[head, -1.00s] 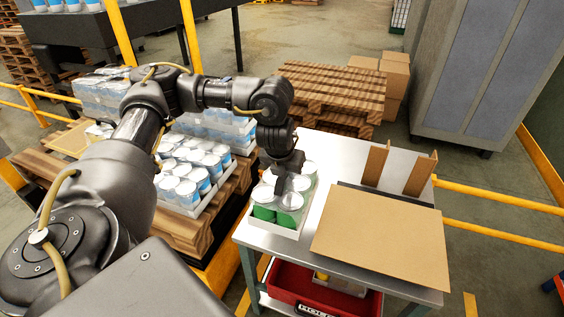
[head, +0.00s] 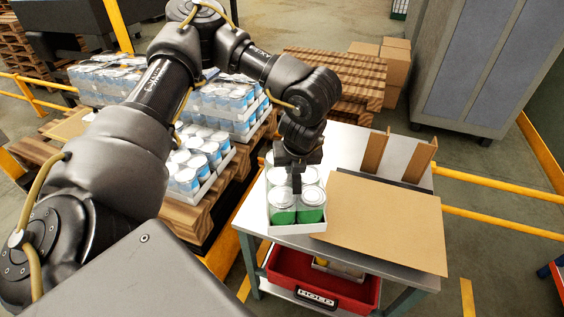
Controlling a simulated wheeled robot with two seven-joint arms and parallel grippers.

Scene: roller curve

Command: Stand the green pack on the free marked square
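The green pack, a white tray (head: 297,229) of several white-lidded green cans (head: 284,216), is upright at the left end of the steel table (head: 347,151). My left gripper (head: 297,183) reaches down from above among the can tops. One dark finger shows and the other is hidden, but the pack has turned along with the gripper, so it looks shut on the pack. I cannot tell whether the tray touches the table or is slightly raised. No marked square is plain to see. My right gripper is not in view.
A brown cardboard sheet (head: 385,222) lies right of the pack, close to the tray. Two upright cardboard pieces (head: 374,152) stand behind it. A red bin (head: 322,287) is below. Blue-can packs (head: 203,160) fill the wooden pallet (head: 205,210) at left. A yellow rail (head: 490,223) runs right.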

